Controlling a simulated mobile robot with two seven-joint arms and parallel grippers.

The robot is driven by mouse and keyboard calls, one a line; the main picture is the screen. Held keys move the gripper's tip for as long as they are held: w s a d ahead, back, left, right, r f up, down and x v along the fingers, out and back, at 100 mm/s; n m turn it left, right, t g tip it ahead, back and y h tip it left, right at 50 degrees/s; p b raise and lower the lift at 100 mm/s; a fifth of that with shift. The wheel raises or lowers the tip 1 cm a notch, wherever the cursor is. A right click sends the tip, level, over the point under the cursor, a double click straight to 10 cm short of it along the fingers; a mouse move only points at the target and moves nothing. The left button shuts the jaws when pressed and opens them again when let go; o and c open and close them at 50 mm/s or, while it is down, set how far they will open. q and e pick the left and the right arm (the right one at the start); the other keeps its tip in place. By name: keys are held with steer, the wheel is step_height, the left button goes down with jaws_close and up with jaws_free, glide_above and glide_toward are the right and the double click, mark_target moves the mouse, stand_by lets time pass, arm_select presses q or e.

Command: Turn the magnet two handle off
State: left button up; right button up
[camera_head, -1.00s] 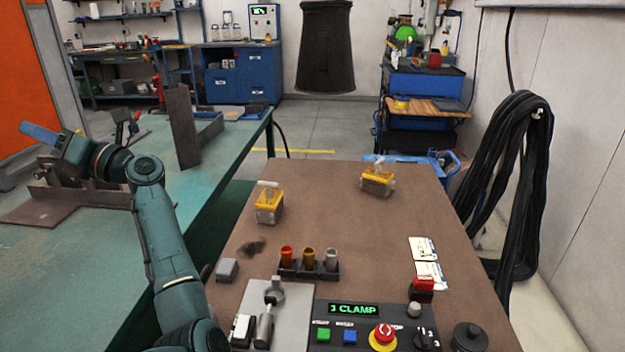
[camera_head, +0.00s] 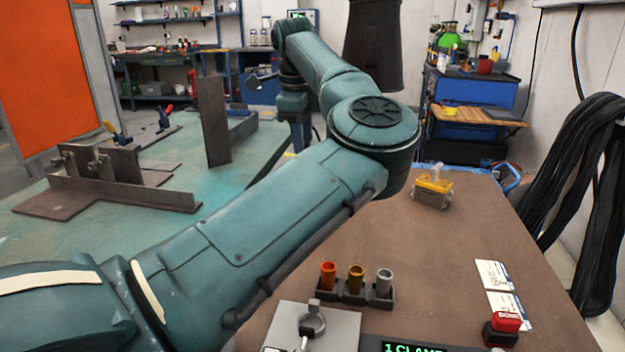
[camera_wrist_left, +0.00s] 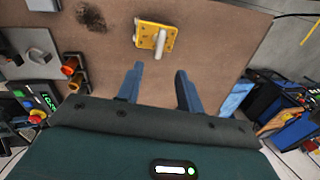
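Two yellow magnets belong to the brown table. In the head view now, only the farther one (camera_head: 432,190) shows, with a pale handle on top; my left arm covers the nearer one's place. The left wrist view shows one yellow magnet (camera_wrist_left: 146,36) with a pale handle (camera_wrist_left: 160,43), apparently the nearer one. My left gripper (camera_wrist_left: 157,69) is open and empty, its two blue fingers apart, with the magnet beyond the fingertips and no contact visible. In the head view the gripper is mostly hidden behind my arm. I cannot read a number on either magnet. My right gripper is not in view.
The cup rack (camera_head: 355,291), grey clamp plate (camera_head: 335,330), control panel (camera_head: 395,345) and red-topped block (camera_head: 504,325) stand on the near table. White cards (camera_head: 495,275) lie at right. A green bench (camera_head: 90,235) with steel plates is at left.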

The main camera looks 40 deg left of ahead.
arm_select(q)
steer(key=f, duration=0.3)
steer(key=w+f, duration=0.1)
steer(key=f, duration=0.3)
steer(key=w+a+f+b, duration=0.1)
steer(key=f, duration=0.2)
steer(key=shift+f, duration=0.35)
steer(key=shift+c, duration=0.5)
jaws_close()
